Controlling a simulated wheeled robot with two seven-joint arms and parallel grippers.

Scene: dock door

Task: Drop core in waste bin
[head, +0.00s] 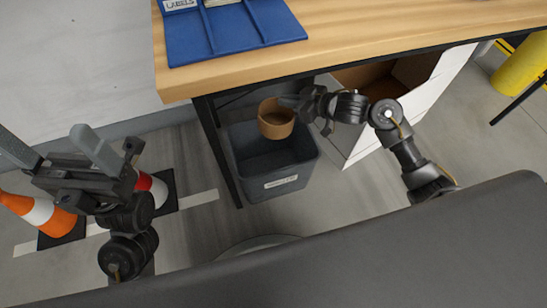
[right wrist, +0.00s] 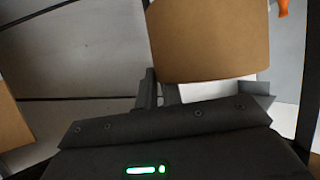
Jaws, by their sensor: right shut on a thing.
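The core (head: 276,118) is a short brown cardboard tube. My right gripper (head: 290,103) is shut on it and holds it above the open top of the waste bin. In the right wrist view the core (right wrist: 208,40) fills the upper middle, with the gripper fingers (right wrist: 160,92) at its lower left edge. The waste bin (head: 280,184) is a dark grey open container with a white label, standing on the floor under the table edge. My left gripper (head: 60,150) is at the left, open and empty, with its fingers apart.
A black table leg (head: 219,150) stands at the bin's left. A white box (head: 425,90) is right of the bin. A yellow post (head: 522,70) is far right.

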